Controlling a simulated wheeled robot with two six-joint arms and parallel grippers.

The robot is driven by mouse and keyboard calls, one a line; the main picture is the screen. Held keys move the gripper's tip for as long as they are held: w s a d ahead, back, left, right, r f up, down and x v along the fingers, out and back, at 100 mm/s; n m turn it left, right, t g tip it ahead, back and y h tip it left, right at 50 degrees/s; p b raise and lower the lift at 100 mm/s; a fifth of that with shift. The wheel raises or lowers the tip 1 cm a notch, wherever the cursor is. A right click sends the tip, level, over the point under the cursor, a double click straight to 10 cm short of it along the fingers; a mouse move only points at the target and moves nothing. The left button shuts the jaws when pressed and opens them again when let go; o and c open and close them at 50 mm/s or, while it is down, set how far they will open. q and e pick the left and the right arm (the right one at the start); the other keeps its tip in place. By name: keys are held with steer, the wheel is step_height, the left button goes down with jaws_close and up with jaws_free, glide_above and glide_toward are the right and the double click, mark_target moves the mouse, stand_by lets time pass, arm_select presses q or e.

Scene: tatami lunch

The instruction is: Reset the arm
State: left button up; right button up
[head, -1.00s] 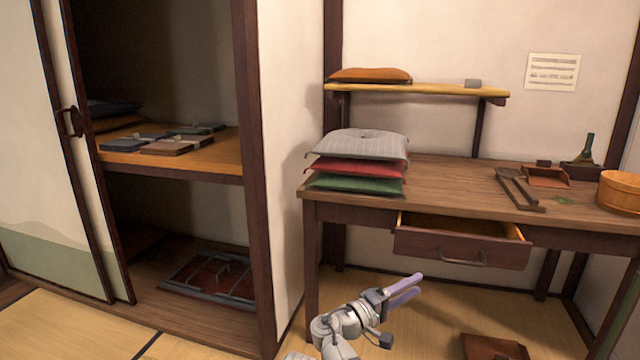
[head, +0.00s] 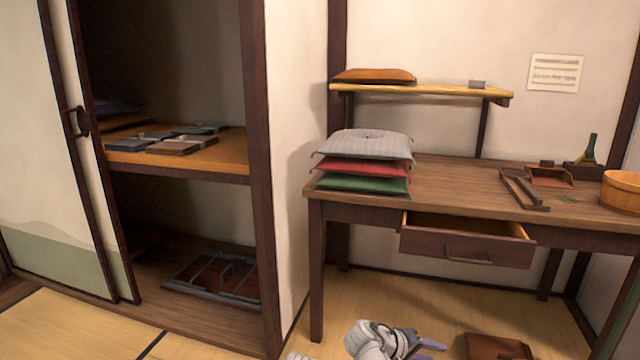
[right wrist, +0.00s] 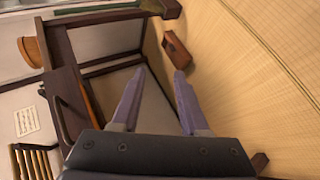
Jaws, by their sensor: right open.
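My right gripper (head: 430,348) is low at the bottom edge of the head view, in front of the desk and below its open drawer (head: 468,248). Its lilac fingers are partly cut off there. In the right wrist view the same gripper (right wrist: 155,100) has its two fingers well apart, with nothing between them. My left gripper is in neither view.
The desk (head: 450,184) bears a stack of cushions (head: 362,160), tongs (head: 522,190) and a wooden tub (head: 622,192). A brown box (head: 495,347) lies on the tatami, right of my gripper. An open closet (head: 180,164) stands at left. Tatami under the desk is mostly clear.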

steer(key=s+a+f+m+g+y, duration=0.2)
steer(key=s+a+f+g+y, duration=0.1)
steer(key=s+a+f+y, duration=0.65)
steer(key=s+a+r+n+g+p, duration=0.1)
steer(key=s+a+r+n+p, duration=0.35)
steer(key=a+r+p, duration=0.75)
step_height(320, 180, up, 36)
steer(key=d+p, duration=0.1)
steer(key=p, duration=3.5)
steer(key=shift+s+d+p, duration=0.2)
steer(key=shift+d+p, duration=0.1)
steer(key=shift+p, duration=0.05)
steer(key=shift+m, duration=0.25)
